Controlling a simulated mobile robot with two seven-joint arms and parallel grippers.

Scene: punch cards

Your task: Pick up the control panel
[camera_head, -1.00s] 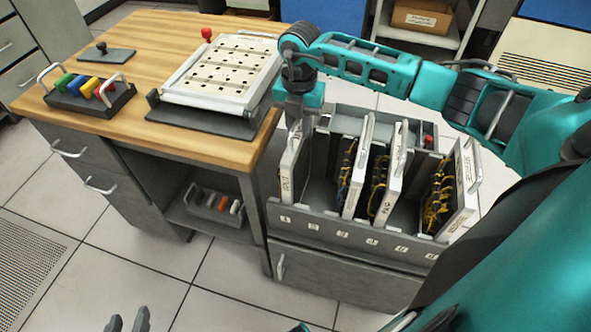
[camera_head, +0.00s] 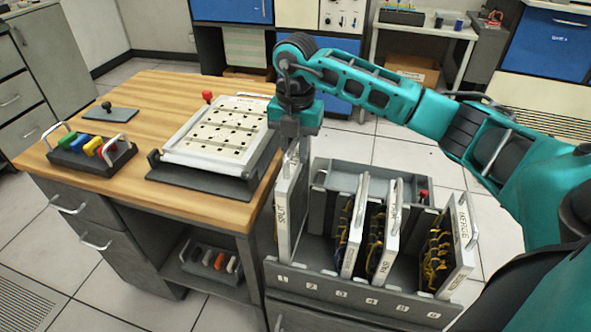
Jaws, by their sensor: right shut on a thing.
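A white control panel (camera_head: 285,215) with a label that seems to read SPLIT stands upright at the left end of the grey rack (camera_head: 350,293), above the slot marked 1. My right gripper (camera_head: 291,150) is shut on its top handle from above. The panel's top is higher than the tops of the other panels in the rack. Its lower end is close to the rack's front wall, and I cannot tell whether it is clear of the slot. My left gripper is not in view.
Other panels with yellow wiring (camera_head: 436,250) stand in the rack to the right. The wooden desk (camera_head: 215,208) is on the left, bearing a card device (camera_head: 215,135), a rack of coloured handles (camera_head: 92,152) and a lever block (camera_head: 110,113). Open floor lies behind the rack.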

